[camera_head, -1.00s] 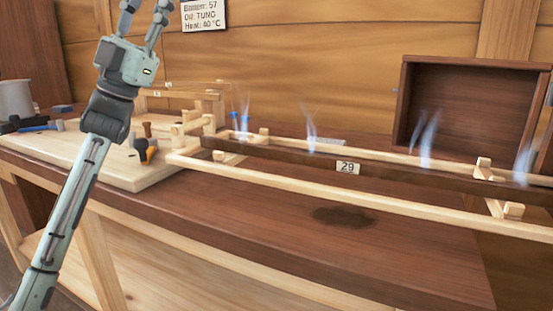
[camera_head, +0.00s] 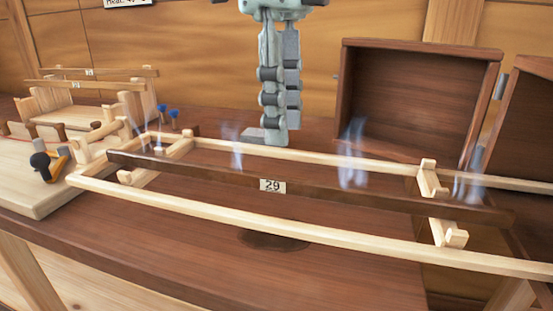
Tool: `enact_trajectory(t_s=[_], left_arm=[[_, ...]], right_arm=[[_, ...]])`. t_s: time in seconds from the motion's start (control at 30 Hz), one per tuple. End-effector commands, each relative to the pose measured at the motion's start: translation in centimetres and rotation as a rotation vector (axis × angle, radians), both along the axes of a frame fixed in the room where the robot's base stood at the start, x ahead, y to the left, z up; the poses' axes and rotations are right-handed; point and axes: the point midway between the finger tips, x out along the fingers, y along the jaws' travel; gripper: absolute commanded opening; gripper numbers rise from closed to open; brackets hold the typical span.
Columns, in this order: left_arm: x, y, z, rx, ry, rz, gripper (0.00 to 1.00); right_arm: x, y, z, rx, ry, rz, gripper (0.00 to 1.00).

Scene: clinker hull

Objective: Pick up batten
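A long dark brown batten (camera_head: 205,172) with a white label reading 29 lies lengthwise across a pale wooden frame (camera_head: 335,234). Thin pale wisps rise around the batten and frame. My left gripper (camera_head: 271,136) comes down from the top of the view, with its fingers pointing down behind the batten's labelled middle. No contact with the batten shows. The fingers overlap in this view, so their gap cannot be judged. My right gripper is out of view.
Two thin battens (camera_head: 100,72) rest on a small wooden rack at the back left. A dark open box (camera_head: 405,95) stands at the back right, with another dark panel at the right edge. Tools (camera_head: 48,163) lie at the left. A dark stain (camera_head: 272,240) marks the bench below the frame.

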Motion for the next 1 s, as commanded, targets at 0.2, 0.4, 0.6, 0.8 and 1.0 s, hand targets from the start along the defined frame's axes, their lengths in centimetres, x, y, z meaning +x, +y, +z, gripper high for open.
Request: enact_trajectory(t_s=[0.2, 0.4, 0.6, 0.8, 1.0], left_arm=[[0.6, 1.5, -1.1, 0.055, -0.024, 0.067, 0.34], [0.4, 1.4, -3.4, 0.052, -0.022, 0.062, 0.34], [0.3, 1.2, -6.4, 0.051, -0.022, 0.062, 0.34], [0.3, 1.2, -7.4, 0.048, -0.023, 0.062, 0.34], [0.3, 1.2, -7.4, 0.047, -0.023, 0.061, 0.27]], right_arm=[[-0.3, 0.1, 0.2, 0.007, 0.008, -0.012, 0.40], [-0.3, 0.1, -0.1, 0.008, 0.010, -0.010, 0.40], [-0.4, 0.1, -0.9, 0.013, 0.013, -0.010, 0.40], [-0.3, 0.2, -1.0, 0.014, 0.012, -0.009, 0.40], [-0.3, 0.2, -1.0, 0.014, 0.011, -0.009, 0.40]])
